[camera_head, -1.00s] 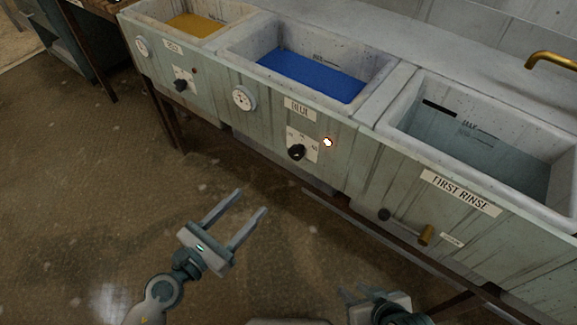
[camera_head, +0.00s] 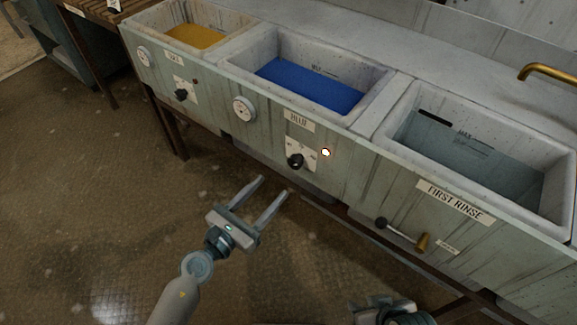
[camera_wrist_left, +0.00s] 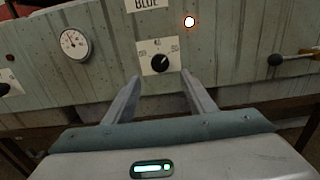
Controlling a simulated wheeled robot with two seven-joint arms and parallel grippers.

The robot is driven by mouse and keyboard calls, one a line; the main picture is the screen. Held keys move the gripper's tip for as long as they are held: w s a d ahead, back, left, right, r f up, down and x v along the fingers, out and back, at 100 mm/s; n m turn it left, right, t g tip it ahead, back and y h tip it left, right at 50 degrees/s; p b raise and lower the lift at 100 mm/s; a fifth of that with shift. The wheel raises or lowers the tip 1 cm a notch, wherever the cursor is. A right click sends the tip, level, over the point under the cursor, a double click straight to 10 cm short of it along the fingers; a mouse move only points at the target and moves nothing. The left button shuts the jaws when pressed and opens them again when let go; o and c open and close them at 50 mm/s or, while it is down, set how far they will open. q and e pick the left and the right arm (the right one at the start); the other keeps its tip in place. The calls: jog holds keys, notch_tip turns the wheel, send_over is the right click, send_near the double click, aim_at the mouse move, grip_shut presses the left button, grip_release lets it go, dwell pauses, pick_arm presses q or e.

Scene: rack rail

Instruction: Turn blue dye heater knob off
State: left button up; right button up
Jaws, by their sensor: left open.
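The blue dye heater knob (camera_head: 295,160) is a black dial on a white scale plate, on the front panel below the blue dye basin (camera_head: 349,121). A lit orange-white lamp (camera_head: 325,152) glows to its right. In the left wrist view the knob (camera_wrist_left: 160,60) appears beyond and between my fingertips, its pointer toward the upper right. My left gripper (camera_head: 275,188) is open and empty, short of the panel and apart from the knob. My right gripper (camera_head: 385,306) is at the bottom edge, partly cut off; its fingers are unclear.
A second knob (camera_head: 181,94) sits under the yellow dye basin. A round gauge (camera_head: 244,109) is left of the blue knob. A valve lever with a brass end (camera_head: 422,243) sticks out under the first rinse basin (camera_head: 565,205). The floor before the panel is clear.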

aim_at(293, 165)
pick_arm(q)
jog(key=x, duration=0.9)
jog(key=shift+c, duration=0.6)
jog(key=c, duration=0.9)
